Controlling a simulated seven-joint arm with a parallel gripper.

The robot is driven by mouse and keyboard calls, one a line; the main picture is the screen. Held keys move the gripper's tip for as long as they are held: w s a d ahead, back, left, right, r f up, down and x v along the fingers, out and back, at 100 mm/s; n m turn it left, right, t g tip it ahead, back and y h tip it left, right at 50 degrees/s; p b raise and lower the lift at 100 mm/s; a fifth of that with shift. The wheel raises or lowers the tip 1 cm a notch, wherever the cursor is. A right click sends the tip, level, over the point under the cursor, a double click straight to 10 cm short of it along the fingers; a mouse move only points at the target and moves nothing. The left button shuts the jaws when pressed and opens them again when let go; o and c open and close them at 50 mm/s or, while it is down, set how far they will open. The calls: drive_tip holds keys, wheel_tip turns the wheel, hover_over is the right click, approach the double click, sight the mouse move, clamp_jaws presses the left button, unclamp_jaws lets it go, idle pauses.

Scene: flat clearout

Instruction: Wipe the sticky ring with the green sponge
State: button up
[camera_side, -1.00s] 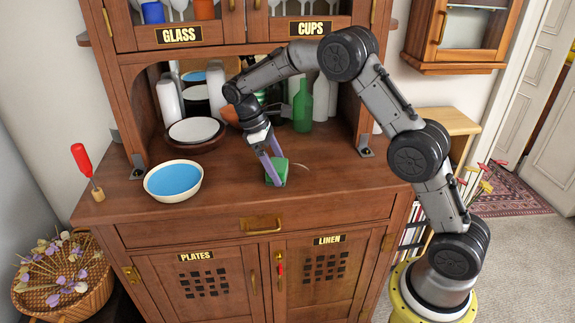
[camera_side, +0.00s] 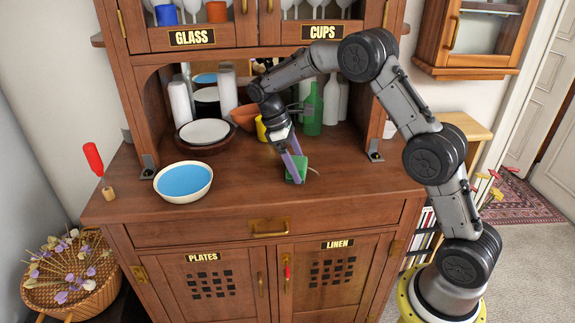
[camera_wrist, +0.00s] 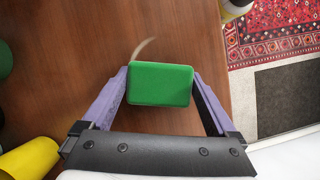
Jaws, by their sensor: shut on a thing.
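The green sponge (camera_side: 297,168) is held between the purple fingers of my gripper (camera_side: 295,176), over the counter's right half. In the wrist view the green sponge (camera_wrist: 160,84) fills the space between the fingertips of my gripper (camera_wrist: 161,92). The sticky ring (camera_side: 315,171) shows as a pale thin arc just right of the sponge. In the wrist view the ring (camera_wrist: 143,46) is a short curved streak just beyond the sponge's far edge; the rest is hidden or cannot be made out. I cannot tell whether the sponge touches the wood.
A blue-lined bowl (camera_side: 183,181) stands on the counter (camera_side: 232,195) at left. Behind are a plate stack (camera_side: 204,132), an orange bowl (camera_side: 245,116), a yellow cup (camera_side: 262,130) and a green bottle (camera_side: 312,110). The counter's front and right are clear.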

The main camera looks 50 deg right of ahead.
drive_tip(key=shift+s+d, duration=1.95)
drive_tip(key=shift+s, duration=0.05)
wheel_tip(320, 180, up, 8)
